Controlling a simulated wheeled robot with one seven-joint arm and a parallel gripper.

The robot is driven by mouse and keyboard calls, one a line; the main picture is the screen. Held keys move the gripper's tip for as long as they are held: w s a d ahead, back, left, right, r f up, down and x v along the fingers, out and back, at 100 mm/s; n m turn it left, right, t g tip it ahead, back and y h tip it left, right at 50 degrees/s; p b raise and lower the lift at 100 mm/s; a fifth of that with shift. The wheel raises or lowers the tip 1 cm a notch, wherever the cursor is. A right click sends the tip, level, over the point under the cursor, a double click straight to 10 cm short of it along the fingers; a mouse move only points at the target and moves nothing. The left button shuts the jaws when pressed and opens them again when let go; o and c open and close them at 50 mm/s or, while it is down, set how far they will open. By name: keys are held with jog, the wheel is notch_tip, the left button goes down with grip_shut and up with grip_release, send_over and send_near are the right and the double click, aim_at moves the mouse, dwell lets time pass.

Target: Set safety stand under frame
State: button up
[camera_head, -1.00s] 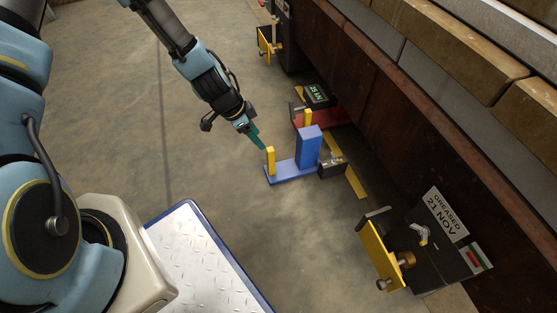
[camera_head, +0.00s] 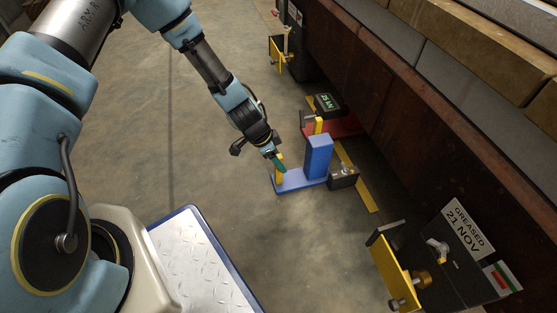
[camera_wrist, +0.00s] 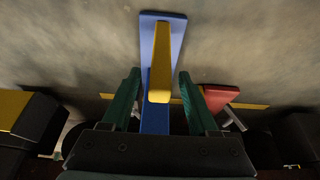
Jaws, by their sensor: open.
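The safety stand is blue, with a flat base (camera_head: 300,181), an upright block (camera_head: 318,156) and a yellow post at its left end. It stands on the floor beside the dark frame (camera_head: 352,95). My gripper (camera_head: 280,163) is at the yellow post. In the wrist view my open green fingers (camera_wrist: 158,95) lie on both sides of the yellow post (camera_wrist: 161,62), with a gap on each side. The blue base (camera_wrist: 148,35) shows beyond and beneath the post. Part of the post is hidden by my gripper in the head view.
A red device (camera_head: 343,127) with a dark display box (camera_head: 328,104) is behind the stand. A small dark box (camera_head: 343,177) touches or nearly touches the stand's right end. A yellow floor strip (camera_head: 358,187) runs along the frame. Yellow brackets (camera_head: 396,268) project at front right. Open floor lies left.

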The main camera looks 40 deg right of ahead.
jog(key=shift+c, duration=0.2)
grip_shut()
dwell(1.1)
